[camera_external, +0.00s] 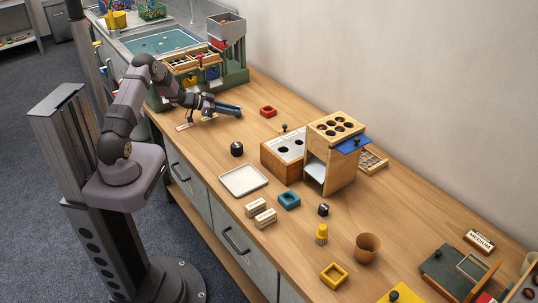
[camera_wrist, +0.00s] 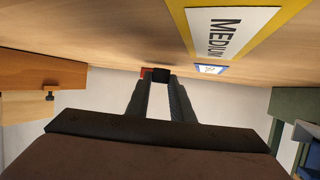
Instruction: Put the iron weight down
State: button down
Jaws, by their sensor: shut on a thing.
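My gripper (camera_external: 238,109) reaches out level, low over the far part of the bench, just right of the green machine. In the wrist view my gripper (camera_wrist: 160,80) has its two dark fingers closed on a small black block, the iron weight (camera_wrist: 161,74), at their tips. In the external view the weight cannot be made out at the fingertips. A black knobbed piece (camera_external: 237,149) stands on the bench nearer the camera, and a similar small one (camera_external: 323,210) stands farther right.
The green machine (camera_external: 232,78) stands left, a wooden box (camera_external: 284,158) right. A MEDIUM card (camera_wrist: 232,25) on yellow lies close by. A white tray (camera_external: 243,180) is empty.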

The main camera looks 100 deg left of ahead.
jog(key=shift+f, duration=0.3)
jog(key=shift+f, duration=0.1)
jog(key=c, duration=1.5)
grip_release()
jog(key=shift+c, duration=0.2)
jog(key=shift+s, duration=0.1)
jog(key=v, duration=1.2)
